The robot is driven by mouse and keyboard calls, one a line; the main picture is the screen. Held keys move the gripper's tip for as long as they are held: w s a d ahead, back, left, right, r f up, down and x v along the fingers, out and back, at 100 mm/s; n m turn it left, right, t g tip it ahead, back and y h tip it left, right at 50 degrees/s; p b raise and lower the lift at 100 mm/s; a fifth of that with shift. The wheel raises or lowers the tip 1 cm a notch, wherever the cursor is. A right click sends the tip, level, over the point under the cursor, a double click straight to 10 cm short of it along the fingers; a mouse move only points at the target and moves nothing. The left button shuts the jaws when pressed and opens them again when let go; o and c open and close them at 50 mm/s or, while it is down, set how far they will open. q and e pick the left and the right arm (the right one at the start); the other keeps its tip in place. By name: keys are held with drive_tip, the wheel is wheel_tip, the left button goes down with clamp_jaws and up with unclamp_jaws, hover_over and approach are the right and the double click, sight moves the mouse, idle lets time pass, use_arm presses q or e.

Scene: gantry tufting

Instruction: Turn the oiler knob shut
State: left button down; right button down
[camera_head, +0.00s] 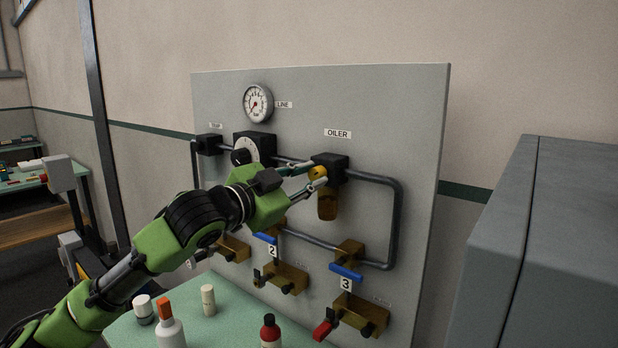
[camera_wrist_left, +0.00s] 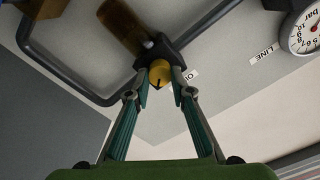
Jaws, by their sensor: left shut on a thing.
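The oiler is a black block (camera_head: 330,164) with an amber bowl (camera_head: 327,206) below it, on the grey panel under the "OILER" label (camera_head: 338,133). Its yellow knob (camera_head: 318,172) faces out from the block. My left gripper (camera_head: 310,178) has its fingers on either side of the knob and is shut on it. In the left wrist view the yellow knob (camera_wrist_left: 160,74) sits between the two fingertips, with a dark mark on its face. The amber bowl (camera_wrist_left: 122,25) shows beyond it, upside down. My right gripper is not in view.
A pressure gauge (camera_head: 258,103) and a regulator dial (camera_head: 250,149) sit left of the oiler. Grey pipe (camera_head: 398,222) runs around to brass valves with blue handles (camera_head: 346,272) below. Bottles (camera_head: 270,333) stand on a green table (camera_head: 235,315). A grey cabinet (camera_head: 540,240) is at the right.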

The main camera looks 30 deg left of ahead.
use_arm(q)
drive_tip(key=n+p, duration=0.1)
drive_tip(key=n, duration=0.4)
drive_tip(key=shift+n, duration=0.3)
drive_tip(key=n+p, duration=0.1)
drive_tip(key=n, duration=0.3)
drive_tip(key=shift+f, duration=0.1)
drive_tip(key=shift+n, duration=0.3)
drive_tip(key=shift+f, duration=0.1)
drive_tip(key=c, duration=1.8)
unclamp_jaws()
drive_tip(key=shift+a, duration=0.1)
drive_tip(key=s, duration=0.8)
drive_tip(key=s+a, duration=0.1)
drive_tip(key=s, duration=0.3)
